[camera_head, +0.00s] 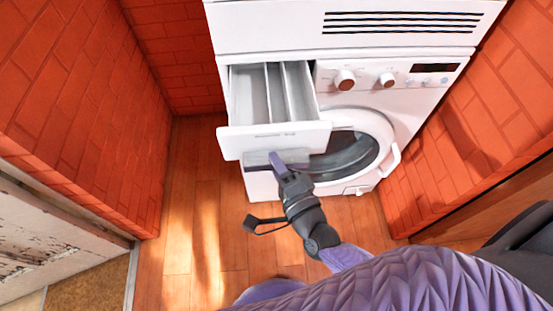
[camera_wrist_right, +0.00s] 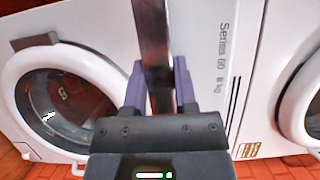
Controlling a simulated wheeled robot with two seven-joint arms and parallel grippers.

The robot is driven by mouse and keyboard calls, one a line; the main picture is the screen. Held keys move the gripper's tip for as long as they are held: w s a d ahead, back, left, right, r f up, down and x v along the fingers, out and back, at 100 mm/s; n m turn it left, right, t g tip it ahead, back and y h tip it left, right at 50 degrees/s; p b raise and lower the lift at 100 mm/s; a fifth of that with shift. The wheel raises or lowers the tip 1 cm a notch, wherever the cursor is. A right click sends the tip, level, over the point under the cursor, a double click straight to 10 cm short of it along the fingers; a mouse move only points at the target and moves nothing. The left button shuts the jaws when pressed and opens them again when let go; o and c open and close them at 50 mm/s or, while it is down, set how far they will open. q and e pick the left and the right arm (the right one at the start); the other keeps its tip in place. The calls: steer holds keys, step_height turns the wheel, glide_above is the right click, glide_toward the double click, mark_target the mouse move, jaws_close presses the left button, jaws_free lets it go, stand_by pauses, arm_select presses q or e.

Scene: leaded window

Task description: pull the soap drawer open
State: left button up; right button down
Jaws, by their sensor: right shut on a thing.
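The soap drawer (camera_head: 275,137) is a white drawer at the upper left of the white washing machine (camera_head: 400,105). It is pulled out towards me, and its open top shows grey compartments split by dividers. My right gripper (camera_head: 277,160) is at the greyish handle (camera_head: 256,160) under the drawer's front. In the right wrist view, the purple fingers of my right gripper (camera_wrist_right: 160,90) are shut on a dark, shiny upright bar (camera_wrist_right: 155,40), which looks like the handle. My left gripper is not in view.
The round door (camera_head: 352,150) of the machine is below and right of the drawer. Another white appliance (camera_head: 270,30) sits above. Brick walls (camera_head: 85,110) stand on both sides. The wooden floor (camera_head: 185,215) in front is clear.

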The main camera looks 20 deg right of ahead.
steer(key=shift+s+f, duration=0.15)
steer(key=shift+f, duration=0.2)
steer(key=shift+c, duration=2.4)
jaws_free()
steer(key=shift+r, duration=0.15)
arm_select(q)
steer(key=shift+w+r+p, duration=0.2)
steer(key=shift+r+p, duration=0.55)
steer(key=shift+p, duration=0.05)
arm_select(e)
steer(key=s+d, duration=0.1)
steer(key=s, duration=0.8)
steer(key=shift+s, duration=0.3)
